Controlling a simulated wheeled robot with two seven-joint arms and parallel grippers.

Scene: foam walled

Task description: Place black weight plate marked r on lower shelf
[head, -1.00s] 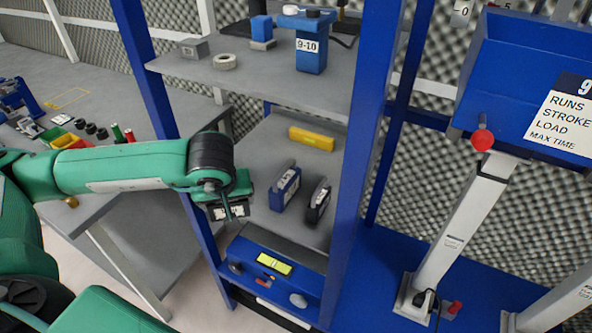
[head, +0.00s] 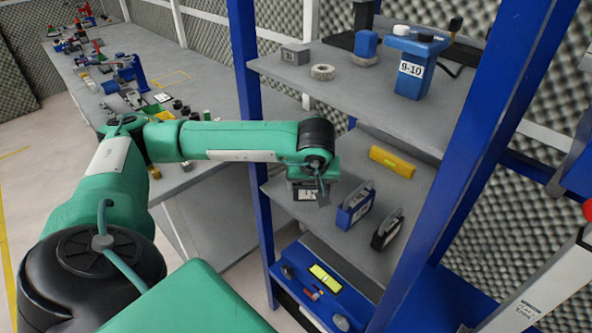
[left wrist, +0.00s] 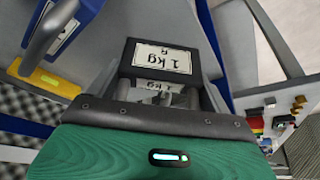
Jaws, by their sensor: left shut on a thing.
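My left gripper (head: 318,188) is shut on the black weight plate (head: 305,193), a dark block with a white label. In the left wrist view the plate (left wrist: 158,58) shows its label upside down, reading 1 kg with a small letter below. The plate hangs below the gripper, at the left part of the lower shelf (head: 338,236). I cannot tell whether it touches the shelf. To its right a blue weight (head: 355,207) and another black weight (head: 386,231) stand upright on that shelf. My right gripper is not in view.
A yellow bar (head: 393,161) lies at the back of the lower shelf. The upper shelf (head: 340,90) holds a blue 9-10 container (head: 414,66). Blue posts (head: 248,100) frame the rack. A blue unit (head: 320,285) sits below. A cluttered workbench (head: 215,90) stands left.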

